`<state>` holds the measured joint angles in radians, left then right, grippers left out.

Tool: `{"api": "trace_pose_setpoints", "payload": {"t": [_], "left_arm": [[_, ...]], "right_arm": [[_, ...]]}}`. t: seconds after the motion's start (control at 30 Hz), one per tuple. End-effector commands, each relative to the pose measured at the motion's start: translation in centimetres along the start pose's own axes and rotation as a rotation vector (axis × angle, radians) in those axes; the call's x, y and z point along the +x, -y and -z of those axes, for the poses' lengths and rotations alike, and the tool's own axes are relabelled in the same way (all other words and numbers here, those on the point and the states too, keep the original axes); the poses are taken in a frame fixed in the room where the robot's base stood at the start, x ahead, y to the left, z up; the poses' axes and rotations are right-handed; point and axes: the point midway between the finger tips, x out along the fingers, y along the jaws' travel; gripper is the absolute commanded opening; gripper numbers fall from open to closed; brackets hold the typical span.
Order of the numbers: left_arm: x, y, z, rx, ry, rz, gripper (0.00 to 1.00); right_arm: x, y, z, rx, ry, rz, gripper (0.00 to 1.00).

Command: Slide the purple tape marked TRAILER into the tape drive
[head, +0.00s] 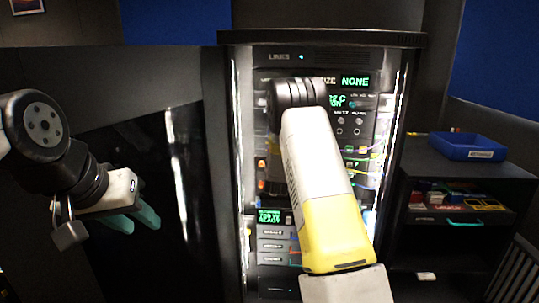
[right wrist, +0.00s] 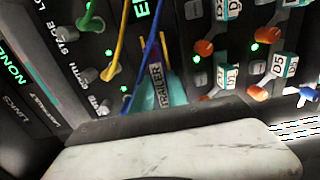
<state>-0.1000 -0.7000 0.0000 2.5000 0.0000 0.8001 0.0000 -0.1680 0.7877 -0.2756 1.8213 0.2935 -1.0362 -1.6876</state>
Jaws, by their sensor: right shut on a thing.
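In the right wrist view, my right gripper (right wrist: 168,88) shows teal fingers shut around a small piece. Its pale label (right wrist: 156,84) shows letters that look like the end of TRAILER, so I take it as the tape. In the head view, my right arm covers the middle of the rack and hides that gripper and the tape. I cannot make out the tape drive's opening. My left gripper (head: 132,217) is at the left, empty, with its teal fingers apart, away from the rack.
The rack (head: 325,40) has green displays, knobs and coloured cables close around my right gripper. Orange and grey plugs (right wrist: 204,47) stick out nearby. A blue tray (head: 467,147) sits on the right cabinet, above a drawer of coloured items (head: 460,203). Space around my left gripper looks free.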

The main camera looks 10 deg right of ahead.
Motion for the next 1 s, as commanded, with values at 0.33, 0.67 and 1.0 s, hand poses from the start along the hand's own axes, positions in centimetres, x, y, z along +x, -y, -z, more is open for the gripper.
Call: {"api": "trace_pose_setpoints", "payload": {"t": [0.33,0.67,1.0], "left_arm": [[0.0,0.0,0.0,0.0,0.0,0.0,0.36],[0.0,0.0,0.0,0.0,0.0,0.0,0.36],[0.0,0.0,0.0,0.0,0.0,0.0,0.36]], "right_arm": [[0.9,-0.1,0.0,0.0,0.0,-0.002,0.0],[1.0,-0.1,0.0,0.0,0.0,-0.001,0.45],[-0.5,0.0,0.1,-0.001,-0.001,0.002,0.45]]}}
